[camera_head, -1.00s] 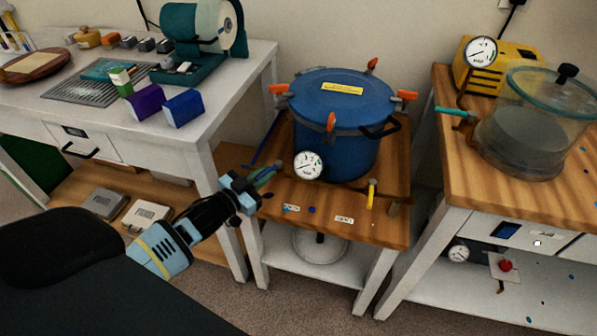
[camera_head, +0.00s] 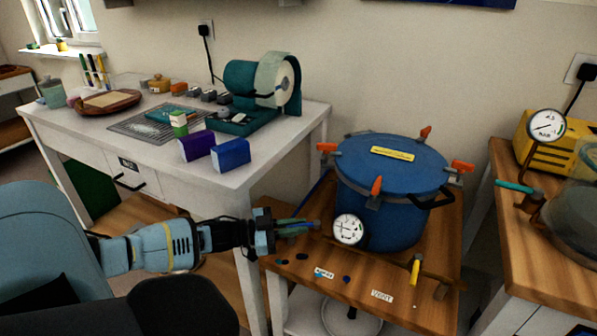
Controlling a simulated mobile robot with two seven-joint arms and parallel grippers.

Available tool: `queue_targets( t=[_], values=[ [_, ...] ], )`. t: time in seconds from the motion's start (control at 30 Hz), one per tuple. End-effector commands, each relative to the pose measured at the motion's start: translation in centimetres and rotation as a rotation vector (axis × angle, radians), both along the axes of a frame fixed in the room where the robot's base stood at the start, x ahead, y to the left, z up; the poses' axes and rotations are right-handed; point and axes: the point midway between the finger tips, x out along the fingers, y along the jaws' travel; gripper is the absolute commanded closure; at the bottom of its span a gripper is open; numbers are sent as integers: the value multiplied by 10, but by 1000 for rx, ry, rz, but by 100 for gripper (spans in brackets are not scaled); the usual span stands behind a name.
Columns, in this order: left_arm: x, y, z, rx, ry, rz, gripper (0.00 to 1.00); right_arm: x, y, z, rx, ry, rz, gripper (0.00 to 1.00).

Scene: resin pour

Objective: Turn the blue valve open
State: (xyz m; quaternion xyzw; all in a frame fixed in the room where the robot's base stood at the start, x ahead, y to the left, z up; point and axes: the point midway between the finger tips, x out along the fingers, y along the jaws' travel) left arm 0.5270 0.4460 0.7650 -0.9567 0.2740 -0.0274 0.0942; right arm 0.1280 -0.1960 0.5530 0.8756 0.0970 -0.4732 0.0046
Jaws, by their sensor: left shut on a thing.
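The blue pressure pot (camera_head: 385,205) stands on a small wooden-topped stand, its lid held by orange-handled clamps. The blue valve's handle (camera_head: 315,224) shows only as a small blue tip at the pot's lower left, beside the round white gauge (camera_head: 350,229). My left gripper (camera_head: 297,228) reaches in from the left, roughly level, with its fingers shut on the blue handle. The fingers hide most of the handle, so its exact angle is unclear. A yellow valve handle (camera_head: 414,270) sticks out at the pot's lower right. My right gripper is not in view.
The white workbench (camera_head: 275,150) stands close behind my left arm, with purple and blue boxes near its edge. At right, another wooden-topped table (camera_head: 560,270) holds a clear chamber with a teal handle (camera_head: 515,187).

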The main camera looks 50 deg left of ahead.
Motion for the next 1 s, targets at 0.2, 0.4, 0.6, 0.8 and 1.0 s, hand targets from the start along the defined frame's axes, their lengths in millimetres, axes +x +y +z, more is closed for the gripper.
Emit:
queue_targets(
  t=[0.2,0.4,0.6,0.8,1.0],
  values=[
    [0,0,0,-1,0,-6,100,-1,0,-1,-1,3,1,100],
    [0,0,0,0,0,-5,100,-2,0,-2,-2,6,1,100],
    [0,0,0,0,0,-5,67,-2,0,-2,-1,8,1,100],
    [0,0,0,1,1,-5,67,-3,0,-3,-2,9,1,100],
    [0,0,11,2,-1,-6,67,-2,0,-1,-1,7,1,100]
  ],
)
